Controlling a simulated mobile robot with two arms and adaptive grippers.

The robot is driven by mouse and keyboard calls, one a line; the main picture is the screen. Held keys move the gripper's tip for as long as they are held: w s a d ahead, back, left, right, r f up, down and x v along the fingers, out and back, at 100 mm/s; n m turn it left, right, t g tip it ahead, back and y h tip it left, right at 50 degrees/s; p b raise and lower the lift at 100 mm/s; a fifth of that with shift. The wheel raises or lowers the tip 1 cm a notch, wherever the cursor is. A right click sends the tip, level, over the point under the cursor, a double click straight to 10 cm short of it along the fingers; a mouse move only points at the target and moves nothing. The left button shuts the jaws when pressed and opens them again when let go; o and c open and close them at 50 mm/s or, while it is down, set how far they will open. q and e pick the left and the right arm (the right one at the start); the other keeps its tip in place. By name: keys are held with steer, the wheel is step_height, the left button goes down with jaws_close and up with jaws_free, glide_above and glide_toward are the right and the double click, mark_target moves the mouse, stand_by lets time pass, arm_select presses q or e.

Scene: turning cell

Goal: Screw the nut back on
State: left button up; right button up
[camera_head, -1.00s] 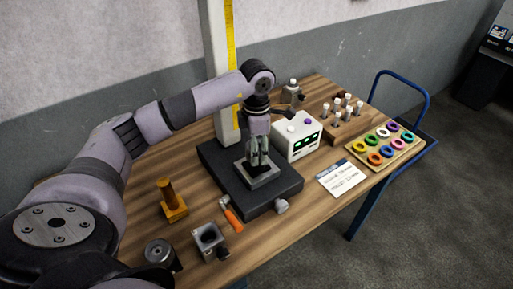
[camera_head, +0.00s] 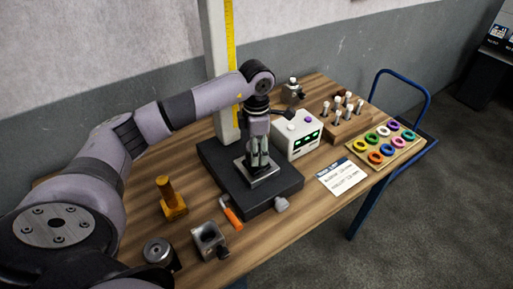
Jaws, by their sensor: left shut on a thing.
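My left gripper (camera_head: 260,161) points straight down over the silver square plate (camera_head: 272,175) on the black base (camera_head: 228,177) in the middle of the table. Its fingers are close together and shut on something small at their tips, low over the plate. The fingers hide what they hold, and I cannot make out the nut or its thread. My right gripper is not in view.
A white box with a green display (camera_head: 298,138) stands close right of the gripper. Behind the black base rises a pale column (camera_head: 218,60). An orange-handled tool (camera_head: 231,213), a hollow metal block (camera_head: 208,240) and a tray of coloured rings (camera_head: 405,152) lie around.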

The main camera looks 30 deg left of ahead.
arm_select(q)
steer(key=shift+f, duration=0.1)
steer(key=o, duration=1.3)
step_height(320, 180, up, 12)
